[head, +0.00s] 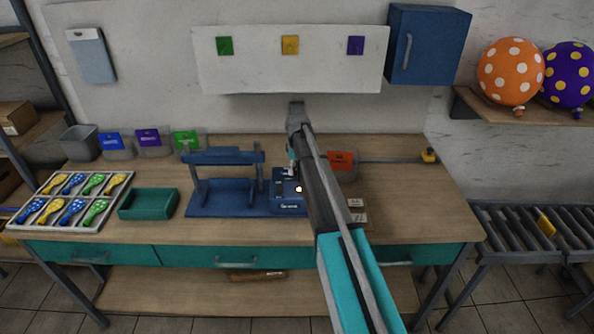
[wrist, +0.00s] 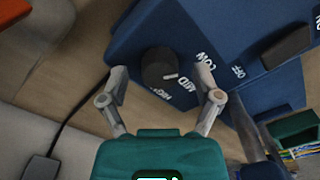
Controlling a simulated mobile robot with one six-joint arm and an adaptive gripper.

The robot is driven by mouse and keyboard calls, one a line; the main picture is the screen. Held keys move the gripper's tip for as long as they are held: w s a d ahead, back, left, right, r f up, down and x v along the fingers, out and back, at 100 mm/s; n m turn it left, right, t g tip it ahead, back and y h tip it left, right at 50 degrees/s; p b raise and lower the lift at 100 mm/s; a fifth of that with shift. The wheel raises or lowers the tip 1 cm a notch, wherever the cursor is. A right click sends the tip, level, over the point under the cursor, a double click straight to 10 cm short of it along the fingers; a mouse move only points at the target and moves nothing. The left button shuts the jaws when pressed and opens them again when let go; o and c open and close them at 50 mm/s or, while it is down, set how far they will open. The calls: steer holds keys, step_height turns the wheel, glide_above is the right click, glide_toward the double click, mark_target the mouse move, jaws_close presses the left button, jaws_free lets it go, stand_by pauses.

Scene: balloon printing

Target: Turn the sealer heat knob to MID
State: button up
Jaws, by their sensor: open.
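The blue sealer (head: 289,207) stands on the workbench, with its control box beside the blue frame. In the wrist view, its black round heat knob (wrist: 157,66) sits on the blue face (wrist: 210,40). My gripper (wrist: 162,76) is open, with one finger on each side of the knob in the picture. Contact is not clear.
My arm hides part of the bench right of the sealer. A teal tray (head: 122,211) and a compartment tray of balloons (head: 52,221) are at the left. An orange-labelled bin (head: 346,174) stands close at the right. A dark cable (wrist: 75,113) runs along the bench.

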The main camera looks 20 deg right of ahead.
steer(key=shift+c, duration=0.2)
jaws_close()
steer(key=shift+m, duration=0.5)
steer(key=m, duration=1)
steer(key=shift+m, duration=0.3)
stand_by(0.4)
